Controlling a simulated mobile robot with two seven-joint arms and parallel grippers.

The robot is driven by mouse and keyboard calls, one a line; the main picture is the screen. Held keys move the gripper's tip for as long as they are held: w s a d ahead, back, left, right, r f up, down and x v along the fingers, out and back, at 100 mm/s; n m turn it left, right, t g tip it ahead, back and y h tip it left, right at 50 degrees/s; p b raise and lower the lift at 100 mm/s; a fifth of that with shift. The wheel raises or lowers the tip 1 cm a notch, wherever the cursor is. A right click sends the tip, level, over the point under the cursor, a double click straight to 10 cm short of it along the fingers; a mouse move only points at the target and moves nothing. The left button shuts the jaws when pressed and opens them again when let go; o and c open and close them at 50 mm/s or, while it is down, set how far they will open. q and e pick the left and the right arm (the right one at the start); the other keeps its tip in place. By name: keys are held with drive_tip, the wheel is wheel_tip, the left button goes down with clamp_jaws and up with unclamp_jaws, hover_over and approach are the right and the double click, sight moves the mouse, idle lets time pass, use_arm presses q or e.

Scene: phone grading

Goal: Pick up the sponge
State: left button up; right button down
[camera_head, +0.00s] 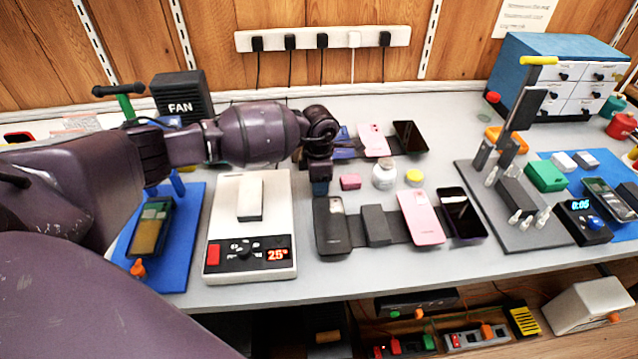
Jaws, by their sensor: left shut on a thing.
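My left gripper (320,182) points down over the middle of the table and is shut on a small dark bluish block (320,188), largely covered by the fingers. I cannot tell for certain whether this block is the sponge. A small pink block (350,182) lies just right of the gripper, apart from it, beside a white jar (384,175). My right gripper is not in view.
A black phone (331,235), a dark block (376,226) and a pink phone (420,217) lie in front of the gripper. A white hot plate (225,215) stands left. A grey mat (535,238) with tools lies right.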

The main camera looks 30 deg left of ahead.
use_arm(q)
drive_tip(key=shift+r, duration=0.1)
wheel_tip(320, 180, up, 20)
drive_tip(key=p, duration=0.2)
drive_tip(key=shift+p, duration=0.4)
drive_tip(key=o, duration=0.4)
drive_tip(key=shift+c, duration=1.3)
